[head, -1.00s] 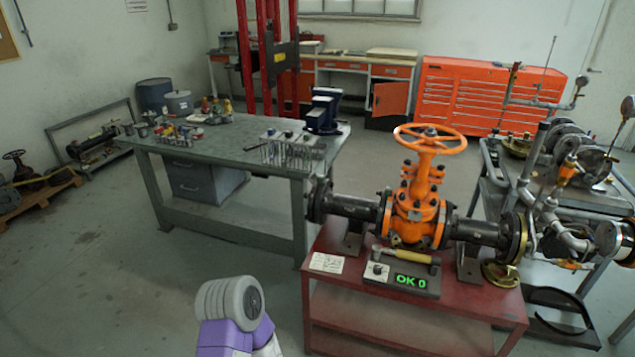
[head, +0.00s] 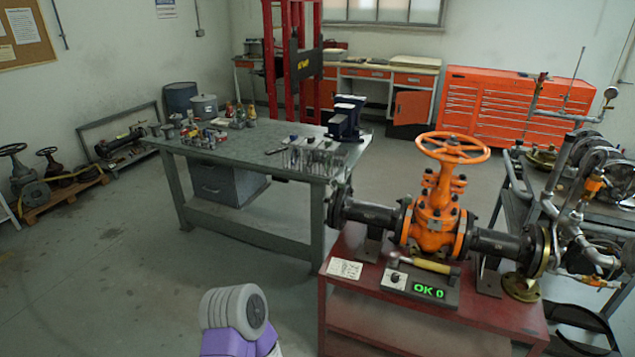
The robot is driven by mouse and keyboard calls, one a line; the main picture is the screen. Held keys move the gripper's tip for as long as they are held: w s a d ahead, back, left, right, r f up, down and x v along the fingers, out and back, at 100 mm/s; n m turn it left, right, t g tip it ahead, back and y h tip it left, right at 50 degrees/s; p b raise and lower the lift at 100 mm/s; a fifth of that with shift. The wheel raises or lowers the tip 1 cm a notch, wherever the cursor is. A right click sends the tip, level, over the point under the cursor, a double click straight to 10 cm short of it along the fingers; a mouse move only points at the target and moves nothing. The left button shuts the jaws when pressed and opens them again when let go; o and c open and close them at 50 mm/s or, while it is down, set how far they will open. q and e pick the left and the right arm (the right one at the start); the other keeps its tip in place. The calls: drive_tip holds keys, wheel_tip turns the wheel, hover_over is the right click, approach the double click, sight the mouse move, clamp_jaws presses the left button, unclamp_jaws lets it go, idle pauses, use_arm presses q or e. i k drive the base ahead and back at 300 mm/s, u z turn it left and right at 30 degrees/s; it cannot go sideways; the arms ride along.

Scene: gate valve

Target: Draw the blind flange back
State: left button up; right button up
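The orange gate valve (head: 436,215) stands upright on the red table (head: 337,310), its orange handwheel (head: 452,148) on top. Dark pipe pieces run from it to both sides. A dark flange (head: 338,208) closes off the left end of the pipe. A flange with a brass-coloured rim (head: 546,250) is at the right end. A loose brass-coloured disc (head: 521,287) lies low by the table's right end. I cannot tell which of these is the blind flange. Neither gripper shows; only a grey and purple part of my arm is at the bottom.
A box with a green "OK 0" display (head: 428,291) and a yellow-handled tool (head: 432,265) lie at the table's front. A grey workbench (head: 245,147) stands left behind. A cart with pipework (head: 590,190) crowds the right. The floor at front left is clear.

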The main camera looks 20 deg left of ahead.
sight(331, 208)
drive_tip(key=u, duration=0.35)
drive_tip(key=k, duration=0.45)
drive_tip(key=u, duration=1.25)
drive_tip(key=i, duration=1.7)
drive_tip(key=z, duration=1.05)
drive_tip(key=i, duration=1)
drive_tip(key=z, duration=0.95)
